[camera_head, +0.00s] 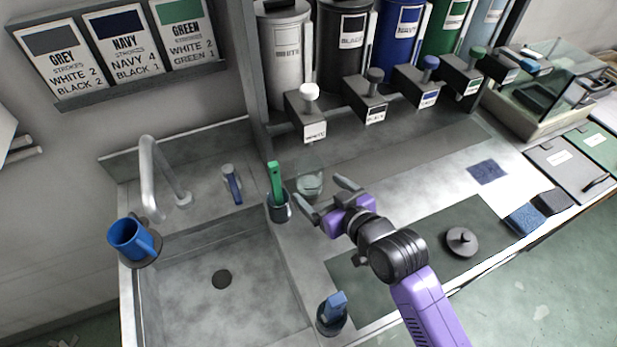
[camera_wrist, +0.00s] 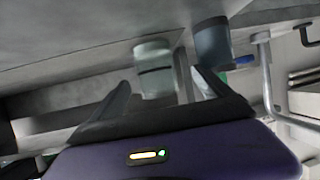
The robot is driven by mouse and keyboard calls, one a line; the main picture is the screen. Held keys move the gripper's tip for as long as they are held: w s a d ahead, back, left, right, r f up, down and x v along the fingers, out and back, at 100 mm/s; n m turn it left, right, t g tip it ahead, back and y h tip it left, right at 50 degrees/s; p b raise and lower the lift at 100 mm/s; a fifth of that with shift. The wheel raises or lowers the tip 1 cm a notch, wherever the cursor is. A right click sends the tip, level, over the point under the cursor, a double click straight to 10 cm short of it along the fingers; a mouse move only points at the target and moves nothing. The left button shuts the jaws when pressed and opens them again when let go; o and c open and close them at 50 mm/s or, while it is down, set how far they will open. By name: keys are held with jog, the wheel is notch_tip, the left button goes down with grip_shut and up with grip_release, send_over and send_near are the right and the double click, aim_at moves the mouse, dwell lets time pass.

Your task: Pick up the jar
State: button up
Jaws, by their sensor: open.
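The jar (camera_head: 309,182) is a clear glass vessel with a pale greenish tint, standing upright on the counter right of the sink in the head view. In the wrist view the jar (camera_wrist: 154,72) shows ahead of my gripper, between the lines of the two fingers. My gripper (camera_head: 329,200) is open, with its fingers pointing toward the jar and one finger on either side of its near edge. I cannot tell whether any finger touches it. Nothing is held.
A dark cup with a green-handled tool (camera_head: 278,203) stands close to the jar's left, also seen in the wrist view (camera_wrist: 212,42). Paint dispensers (camera_head: 314,112) line the back. The sink (camera_head: 215,275) is at left, a blue mug (camera_head: 128,240) on its edge. A dark lid (camera_head: 461,241) lies right.

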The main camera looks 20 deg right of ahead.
aim_at(303, 174)
jog(key=shift+x, duration=0.95)
jog(key=shift+d+f+p+x, duration=0.1)
jog(key=shift+d+p+x, duration=0.1)
jog(key=shift+x, duration=0.7)
jog(key=shift+d+f+p+x, duration=0.1)
jog(key=shift+p+x, duration=0.05)
jog(key=shift+x, duration=0.75)
jog(key=shift+d+f+p+x, duration=0.1)
jog(key=shift+d+p+x, duration=0.1)
jog(key=shift+x, duration=0.75)
jog(key=shift+a, duration=0.1)
jog(key=c, duration=1.7)
jog(key=shift+r, duration=0.1)
grip_shut()
jog(key=shift+s+r, duration=0.1)
